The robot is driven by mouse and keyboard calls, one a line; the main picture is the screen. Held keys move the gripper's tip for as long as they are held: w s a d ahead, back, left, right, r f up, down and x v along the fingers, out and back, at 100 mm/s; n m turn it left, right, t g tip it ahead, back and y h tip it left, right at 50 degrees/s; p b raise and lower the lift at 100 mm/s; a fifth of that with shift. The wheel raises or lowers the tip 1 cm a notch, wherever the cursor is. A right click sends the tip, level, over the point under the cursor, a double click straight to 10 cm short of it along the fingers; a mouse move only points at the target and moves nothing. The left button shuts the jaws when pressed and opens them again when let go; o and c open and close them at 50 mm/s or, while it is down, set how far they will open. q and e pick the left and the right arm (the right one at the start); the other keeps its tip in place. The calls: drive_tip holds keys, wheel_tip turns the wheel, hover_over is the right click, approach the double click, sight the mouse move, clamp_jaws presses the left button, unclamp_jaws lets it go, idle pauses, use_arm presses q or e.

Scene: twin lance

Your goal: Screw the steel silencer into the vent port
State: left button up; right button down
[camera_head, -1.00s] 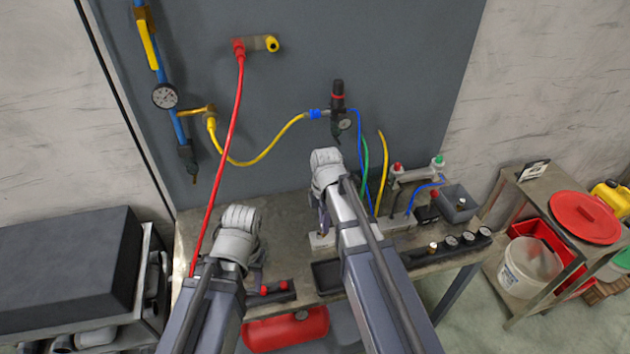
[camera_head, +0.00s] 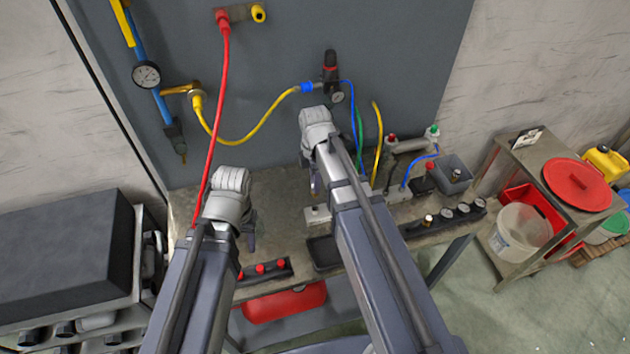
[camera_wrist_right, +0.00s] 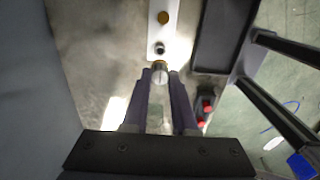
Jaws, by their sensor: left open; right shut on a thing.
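My right gripper (camera_wrist_right: 160,80) is shut on a small steel cylinder, which looks like the silencer (camera_wrist_right: 159,77), with a brass-coloured end toward the pale block. In the head view my right gripper (camera_head: 315,185) is just above the bench, and the silencer cannot be made out. The pale block (camera_wrist_right: 155,33) carries a dark round opening, probably the vent port (camera_wrist_right: 160,47), and a brass-coloured round part (camera_wrist_right: 163,17). The opening appears just past the silencer's tip; contact cannot be told. The block also shows in the head view (camera_head: 318,214). My left gripper (camera_head: 250,240) is open, low over the bench's left part.
A dark tray (camera_head: 325,253) lies right of the left gripper. A strip with red knobs (camera_head: 264,270) is at the front edge. A red hose (camera_head: 212,125) hangs close to my left arm. Gauges (camera_head: 462,210) and a grey bin (camera_head: 452,174) stand right.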

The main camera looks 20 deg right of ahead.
sight(315, 197)
use_arm(q)
drive_tip(key=shift+f+b, duration=2.25)
drive_tip(key=shift+f, duration=0.25)
use_arm(e)
drive_tip(key=shift+f, duration=2.45)
use_arm(q)
drive_tip(key=shift+f+b, duration=1.3)
use_arm(e)
drive_tip(key=shift+f, duration=1.3)
use_arm(q)
drive_tip(key=shift+r, duration=0.1)
use_arm(e)
drive_tip(key=c, duration=0.6)
unclamp_jaws()
use_arm(q)
drive_tip(key=shift+r, duration=0.1)
use_arm(e)
drive_tip(key=shift+r, duration=0.15)
wheel_tip(315, 197, up, 8)
drive_tip(key=p, duration=0.8)
use_arm(q)
wheel_tip(315, 197, up, 8)
drive_tip(key=shift+f, duration=0.2)
use_arm(e)
drive_tip(key=shift+f, duration=0.2)
drive_tip(key=shift+c, duration=0.5)
